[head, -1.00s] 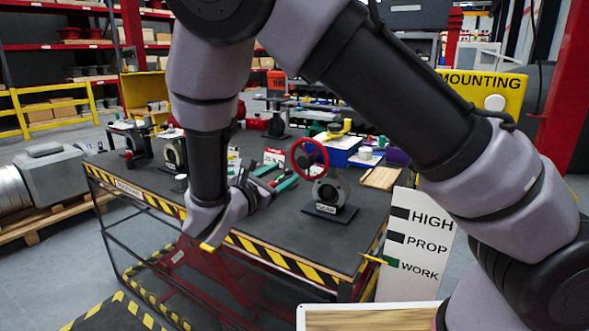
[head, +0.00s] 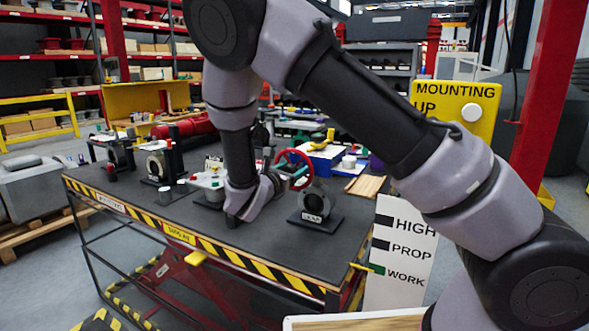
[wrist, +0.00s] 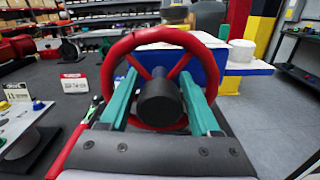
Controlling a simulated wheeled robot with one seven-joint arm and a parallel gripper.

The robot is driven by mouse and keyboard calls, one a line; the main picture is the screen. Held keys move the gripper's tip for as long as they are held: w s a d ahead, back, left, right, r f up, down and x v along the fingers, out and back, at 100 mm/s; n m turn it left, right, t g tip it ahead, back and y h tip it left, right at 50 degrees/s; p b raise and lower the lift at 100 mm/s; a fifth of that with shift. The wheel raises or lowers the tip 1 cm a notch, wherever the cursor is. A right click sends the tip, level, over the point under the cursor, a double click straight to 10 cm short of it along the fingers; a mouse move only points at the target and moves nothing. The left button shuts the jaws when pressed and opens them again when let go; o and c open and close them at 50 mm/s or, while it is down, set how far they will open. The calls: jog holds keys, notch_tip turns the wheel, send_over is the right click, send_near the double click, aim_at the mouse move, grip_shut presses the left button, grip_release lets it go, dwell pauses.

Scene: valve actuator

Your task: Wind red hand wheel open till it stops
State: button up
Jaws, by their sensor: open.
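The red hand wheel (head: 293,151) stands upright on a dark valve stand (head: 313,203) with a "GEAR" label. In the wrist view, the wheel (wrist: 122,50) fills the middle, with its dark round hub (wrist: 158,101) facing me. My gripper (wrist: 158,82) is open, its teal fingers apart on the left and right of the hub, within the rim's outline. I cannot tell whether the fingertips pass between the spokes or touch them. In the head view, my gripper (head: 301,180) reaches the wheel from the left, and my wrist hides part of the table.
The stand sits near the right end of a dark table (head: 150,205) with striped edges. Other valve units (head: 157,163) stand to the left. A blue box (head: 325,160) is behind the wheel. A white height sign (head: 398,262) stands at the right front.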

grip_shut()
jog(key=n, duration=0.4)
jog(key=shift+n, duration=0.3)
jog(key=shift+a+n, duration=0.1)
jog(key=shift+n, duration=2.3)
grip_release()
